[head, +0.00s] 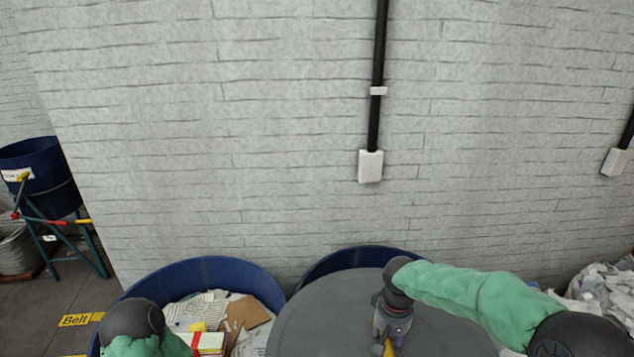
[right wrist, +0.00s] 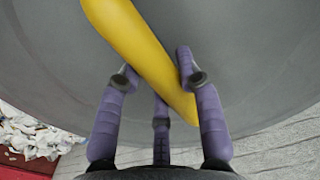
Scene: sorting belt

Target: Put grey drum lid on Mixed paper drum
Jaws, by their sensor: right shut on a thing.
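The grey drum lid (head: 310,315) is a large flat disc with a yellow bar handle, which shows in the right wrist view (right wrist: 140,45). My right gripper (head: 386,346) is shut on this handle; its purple fingers (right wrist: 155,85) sit around the bar in the right wrist view. The lid hides most of a blue drum (head: 352,254), whose far rim shows behind it. I cannot tell whether they touch. A second blue drum (head: 205,268), open and full of paper and card, stands to the left. No drum label is readable. My left gripper is out of view; only its arm shows.
A white brick wall (head: 250,130) stands close behind the drums. A pale heap of paper (head: 607,285) lies at right. Another blue drum (head: 45,180) on a green stand is at far left, near a yellow "Belt" floor sign (head: 76,320).

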